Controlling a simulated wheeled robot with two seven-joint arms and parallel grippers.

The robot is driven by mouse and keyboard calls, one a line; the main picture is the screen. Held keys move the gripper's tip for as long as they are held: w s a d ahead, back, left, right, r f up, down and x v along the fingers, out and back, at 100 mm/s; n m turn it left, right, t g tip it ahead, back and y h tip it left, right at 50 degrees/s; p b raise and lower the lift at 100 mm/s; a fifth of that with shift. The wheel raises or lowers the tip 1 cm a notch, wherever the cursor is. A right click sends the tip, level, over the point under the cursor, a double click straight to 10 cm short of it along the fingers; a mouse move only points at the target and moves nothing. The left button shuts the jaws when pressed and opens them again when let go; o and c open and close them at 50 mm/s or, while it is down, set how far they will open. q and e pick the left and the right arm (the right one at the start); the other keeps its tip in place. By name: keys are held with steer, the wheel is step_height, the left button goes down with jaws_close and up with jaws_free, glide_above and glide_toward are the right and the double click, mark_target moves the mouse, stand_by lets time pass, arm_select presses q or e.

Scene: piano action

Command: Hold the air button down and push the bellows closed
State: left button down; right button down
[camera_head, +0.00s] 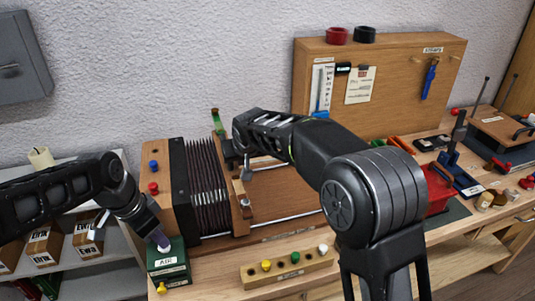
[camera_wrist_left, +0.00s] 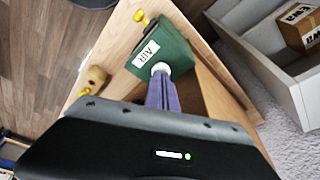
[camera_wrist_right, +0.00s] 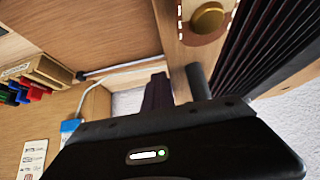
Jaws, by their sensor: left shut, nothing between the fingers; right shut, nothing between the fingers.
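The green box labelled AIR (camera_head: 168,268) stands at the bench's left front; it also shows in the left wrist view (camera_wrist_left: 172,45). Its pale round button (camera_wrist_left: 160,68) is on top. My left gripper (camera_head: 162,243) is shut and empty, fingertips at the button and seemingly touching it; how far it is pressed I cannot tell. The dark pleated bellows (camera_head: 207,180) stand partly open between a left end block and a wooden board on the right. My right gripper (camera_wrist_right: 157,92) is shut and empty, beside a grey post (camera_wrist_right: 198,80) near that board; contact is unclear.
Metal rails (camera_head: 285,220) run right of the bellows. A wooden block with coloured pegs (camera_head: 288,268) lies in front. A tool board (camera_head: 395,85) stands behind, red and blue bins to the right. Shelves with boxes (camera_head: 45,243) are at left.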

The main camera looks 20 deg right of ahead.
steer(key=shift+a, duration=0.3)
steer(key=shift+a, duration=1.5)
steer(key=shift+d, duration=1.05)
steer(key=shift+r, duration=0.1)
step_height(320, 180, up, 7)
stand_by(0.7)
